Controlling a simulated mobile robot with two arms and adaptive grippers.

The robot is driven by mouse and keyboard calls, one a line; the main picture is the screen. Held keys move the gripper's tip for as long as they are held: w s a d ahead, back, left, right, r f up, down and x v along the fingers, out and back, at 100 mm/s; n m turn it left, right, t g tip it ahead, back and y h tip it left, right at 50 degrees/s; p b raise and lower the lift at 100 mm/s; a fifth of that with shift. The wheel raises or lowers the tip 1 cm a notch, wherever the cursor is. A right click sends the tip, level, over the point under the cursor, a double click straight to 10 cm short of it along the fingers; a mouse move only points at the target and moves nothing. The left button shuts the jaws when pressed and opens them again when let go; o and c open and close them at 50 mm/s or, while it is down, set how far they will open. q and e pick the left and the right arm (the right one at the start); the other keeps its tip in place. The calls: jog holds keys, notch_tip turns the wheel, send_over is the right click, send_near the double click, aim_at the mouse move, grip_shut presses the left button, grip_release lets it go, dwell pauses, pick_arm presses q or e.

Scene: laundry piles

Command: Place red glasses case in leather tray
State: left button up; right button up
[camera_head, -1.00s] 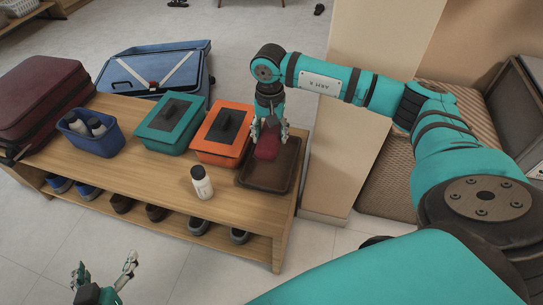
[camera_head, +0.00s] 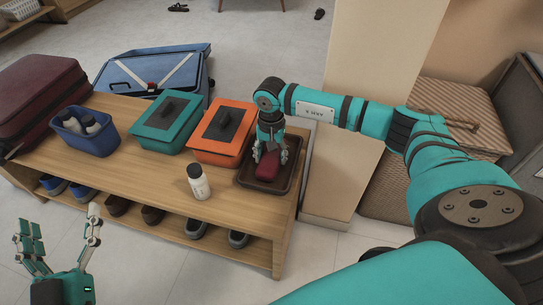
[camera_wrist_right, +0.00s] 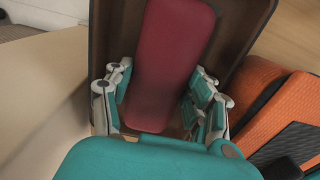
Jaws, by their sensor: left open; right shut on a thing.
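The red glasses case (camera_head: 267,167) is at the leather tray, a dark brown tray (camera_head: 290,181) at the right end of the wooden bench. In the right wrist view the case (camera_wrist_right: 170,55) lies lengthwise between the fingers, with the tray's wall (camera_wrist_right: 247,25) around it. My right gripper (camera_head: 269,157) reaches down over the tray and is shut on the case. Whether the case touches the tray floor is hard to tell. My left gripper (camera_head: 62,236) is open and empty, low at the left, in front of the bench.
An orange box (camera_head: 222,133) stands left of the tray, with a teal box (camera_head: 168,122) and a blue bin (camera_head: 85,130) further left. A white bottle (camera_head: 198,182) stands near the bench's front edge. A beige pillar (camera_head: 345,150) rises right of the bench.

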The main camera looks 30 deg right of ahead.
pick_arm(q)
jog(key=shift+s+r, duration=0.1)
jog(key=shift+r, duration=0.2)
pick_arm(e)
jog(key=shift+f, duration=0.1)
jog(key=o, duration=1.3)
